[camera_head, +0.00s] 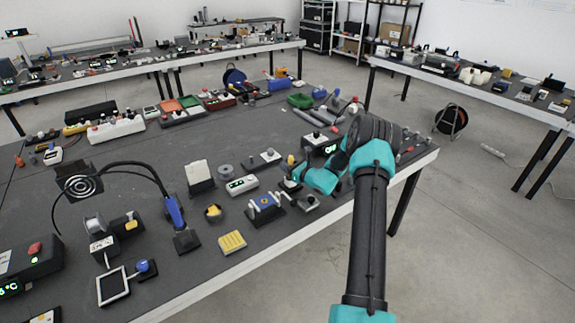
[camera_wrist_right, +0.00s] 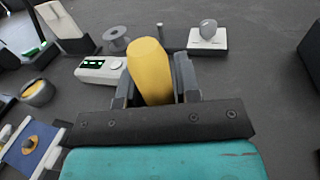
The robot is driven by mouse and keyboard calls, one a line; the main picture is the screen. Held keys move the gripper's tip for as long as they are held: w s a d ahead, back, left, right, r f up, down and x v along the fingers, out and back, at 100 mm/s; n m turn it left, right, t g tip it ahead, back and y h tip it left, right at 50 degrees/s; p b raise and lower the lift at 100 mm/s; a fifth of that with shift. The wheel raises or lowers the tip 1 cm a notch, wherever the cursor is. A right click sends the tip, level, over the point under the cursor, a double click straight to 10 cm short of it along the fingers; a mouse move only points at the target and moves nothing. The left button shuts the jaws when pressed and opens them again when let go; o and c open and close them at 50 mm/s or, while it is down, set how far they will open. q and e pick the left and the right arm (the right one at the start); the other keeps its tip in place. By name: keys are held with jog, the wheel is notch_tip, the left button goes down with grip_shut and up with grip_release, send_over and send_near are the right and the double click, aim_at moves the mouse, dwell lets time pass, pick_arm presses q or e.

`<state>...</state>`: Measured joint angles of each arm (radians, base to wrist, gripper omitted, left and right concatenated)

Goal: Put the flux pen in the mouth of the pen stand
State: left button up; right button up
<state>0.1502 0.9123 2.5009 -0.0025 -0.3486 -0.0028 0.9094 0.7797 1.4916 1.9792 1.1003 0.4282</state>
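A yellow rounded body, which I take for the flux pen (camera_wrist_right: 150,70), stands between the two dark fingers of my right gripper (camera_wrist_right: 157,82) in the wrist view. The fingers lie close along both its sides, and its lower part is hidden by the gripper. In the head view the yellow tip (camera_head: 291,159) shows just above my right gripper (camera_head: 291,181), which is over the front right part of the table. I cannot tell with certainty which thing is the pen stand. My left gripper is not in view.
Near the gripper are a white device with a green display (camera_head: 242,185), a grey spool (camera_head: 225,171), a white block with a grey knob (camera_head: 270,155) and a blue-topped fixture (camera_head: 266,203). A yellow ribbed block (camera_head: 232,242) lies near the table's front edge.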

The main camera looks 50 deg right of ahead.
jog(key=o, duration=0.4)
jog(key=s, duration=1.1)
jog(key=s+d, duration=0.1)
jog(key=s, duration=0.5)
jog(key=shift+s, duration=0.2)
jog(key=shift+r, duration=0.1)
notch_tip(320, 180, up, 10)
jog(key=shift+f, duration=0.1)
dwell(1.0)
dwell(0.4)
